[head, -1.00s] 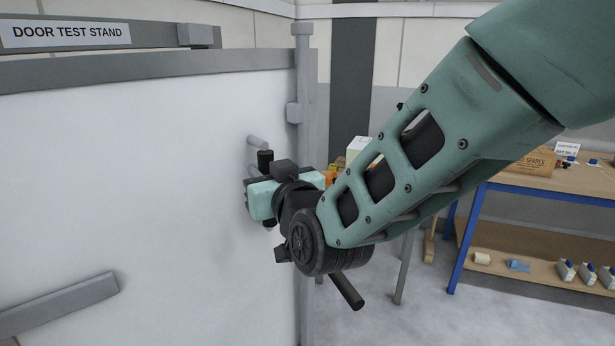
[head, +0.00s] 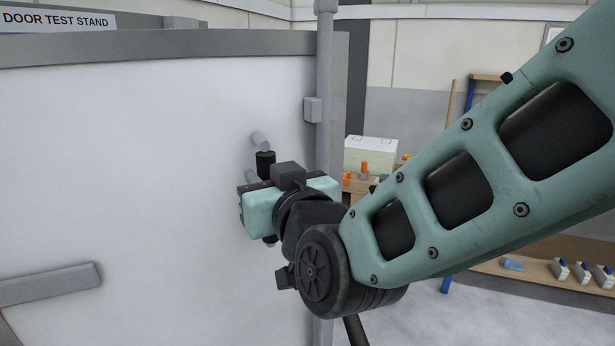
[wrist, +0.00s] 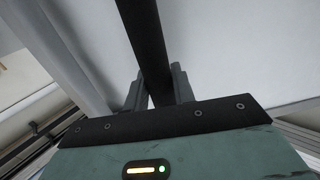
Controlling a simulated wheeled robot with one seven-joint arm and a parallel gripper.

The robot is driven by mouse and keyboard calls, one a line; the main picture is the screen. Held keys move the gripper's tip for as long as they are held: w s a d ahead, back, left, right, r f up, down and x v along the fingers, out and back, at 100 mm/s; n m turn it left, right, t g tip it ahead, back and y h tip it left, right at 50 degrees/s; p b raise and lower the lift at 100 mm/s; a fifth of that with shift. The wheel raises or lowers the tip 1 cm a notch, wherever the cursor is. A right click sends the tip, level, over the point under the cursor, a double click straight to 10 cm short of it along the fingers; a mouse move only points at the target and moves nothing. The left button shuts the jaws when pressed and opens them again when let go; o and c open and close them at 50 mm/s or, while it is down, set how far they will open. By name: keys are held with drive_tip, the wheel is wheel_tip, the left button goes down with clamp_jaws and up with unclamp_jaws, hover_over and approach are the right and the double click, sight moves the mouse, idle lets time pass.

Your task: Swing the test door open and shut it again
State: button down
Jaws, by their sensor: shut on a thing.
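The white test door (head: 130,170) fills the left half of the head view, with a grey rail along its top. Its black upright handle bar (head: 265,162) stands off the panel on grey mounts near the right edge. My gripper (head: 258,198) is at this bar, its fingertips mostly hidden behind its own body. In the wrist view, the bar (wrist: 145,35) runs between the two fingers of my gripper (wrist: 157,90), which is shut on it. I cannot tell exactly how far the door stands from its frame.
A grey post (head: 325,75) with a small box on it stands by the door's right edge. A sign (head: 58,21) shows above the door. Behind my arm are a pale box (head: 370,154) and a shelf (head: 540,281) with small items. Some floor shows at lower right.

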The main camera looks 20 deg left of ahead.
drive_tip(key=c, duration=1.2)
unclamp_jaws()
drive_tip(key=b+v, duration=0.4)
drive_tip(key=v, duration=1.3)
drive_tip(key=shift+d, duration=0.15)
drive_tip(key=shift+s, duration=0.1)
